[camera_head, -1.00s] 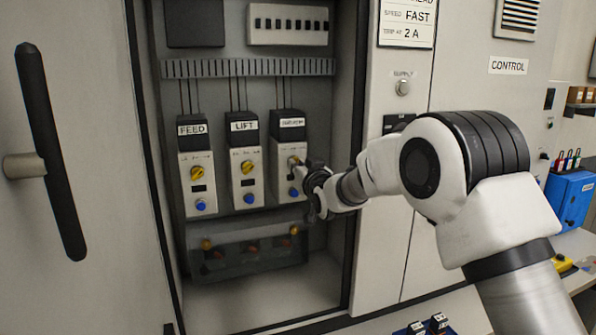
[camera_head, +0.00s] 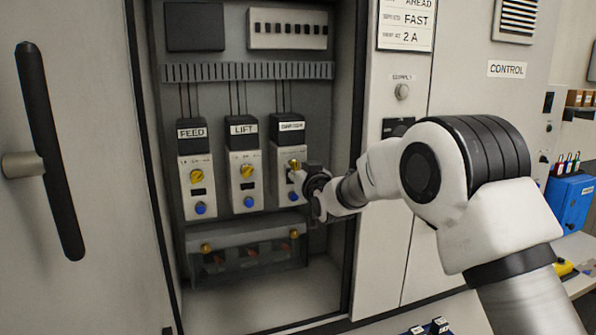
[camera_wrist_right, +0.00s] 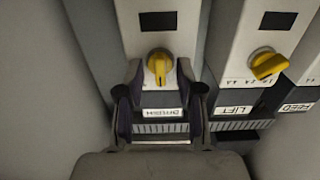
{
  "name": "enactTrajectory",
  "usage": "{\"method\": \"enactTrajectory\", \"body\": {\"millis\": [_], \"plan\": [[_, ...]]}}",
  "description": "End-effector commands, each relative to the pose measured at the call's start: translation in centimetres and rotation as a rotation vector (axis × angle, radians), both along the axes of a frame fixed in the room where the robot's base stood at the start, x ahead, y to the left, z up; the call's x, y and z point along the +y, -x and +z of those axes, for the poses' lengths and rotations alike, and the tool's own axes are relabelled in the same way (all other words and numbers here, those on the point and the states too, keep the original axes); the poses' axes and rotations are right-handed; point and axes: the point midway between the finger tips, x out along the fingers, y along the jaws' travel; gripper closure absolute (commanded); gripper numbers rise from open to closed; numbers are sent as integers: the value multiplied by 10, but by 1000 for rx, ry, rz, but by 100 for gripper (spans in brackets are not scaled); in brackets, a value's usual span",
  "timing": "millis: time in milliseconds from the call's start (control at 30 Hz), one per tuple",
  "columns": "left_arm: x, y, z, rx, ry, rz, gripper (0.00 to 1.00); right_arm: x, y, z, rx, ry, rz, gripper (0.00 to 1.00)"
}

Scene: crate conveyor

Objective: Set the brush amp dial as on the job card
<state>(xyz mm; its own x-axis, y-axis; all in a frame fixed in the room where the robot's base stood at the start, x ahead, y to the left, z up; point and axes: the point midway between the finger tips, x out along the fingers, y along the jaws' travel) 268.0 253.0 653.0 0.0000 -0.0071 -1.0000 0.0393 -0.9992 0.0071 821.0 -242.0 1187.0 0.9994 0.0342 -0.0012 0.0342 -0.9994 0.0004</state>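The brush module (camera_head: 284,183) is the rightmost of three units in the open cabinet. Its yellow dial (camera_head: 294,164) shows just beyond my right gripper (camera_head: 303,180). In the right wrist view, which is upside down, the brush dial (camera_wrist_right: 159,66) lies between the fingertips of my right gripper (camera_wrist_right: 160,82). The fingers are apart, with gaps beside the dial. Its handle points toward the BRUSH label, upward on the module; the scale is hidden. The job card (camera_head: 406,25) shows FAST and, on its lowest line, 2 A. My left gripper is out of view.
The feed (camera_head: 197,178) and lift (camera_head: 246,172) modules stand left of brush, each with a yellow dial and blue button. A clear-covered box (camera_head: 248,253) sits below. The cabinet's right edge (camera_head: 357,200) is close to my right wrist. A supply knob (camera_head: 401,91) is right.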

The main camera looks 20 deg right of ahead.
Motion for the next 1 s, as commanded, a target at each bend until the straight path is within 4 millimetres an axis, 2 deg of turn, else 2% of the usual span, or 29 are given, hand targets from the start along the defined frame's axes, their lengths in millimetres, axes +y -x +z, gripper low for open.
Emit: {"method": "enactTrajectory", "body": {"millis": [167,267,500,600,733,1000], "plan": [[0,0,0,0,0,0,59,0,10,1,0,0,0,64],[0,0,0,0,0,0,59,-1,29,1,0,-1,0,64],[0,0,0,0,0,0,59,-3,91,1,0,0,0,64],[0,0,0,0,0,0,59,-4,109,0,0,0,0,64],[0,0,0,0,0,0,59,-4,120,0,0,0,0,64],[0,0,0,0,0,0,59,-4,120,0,0,0,0,64]]}}
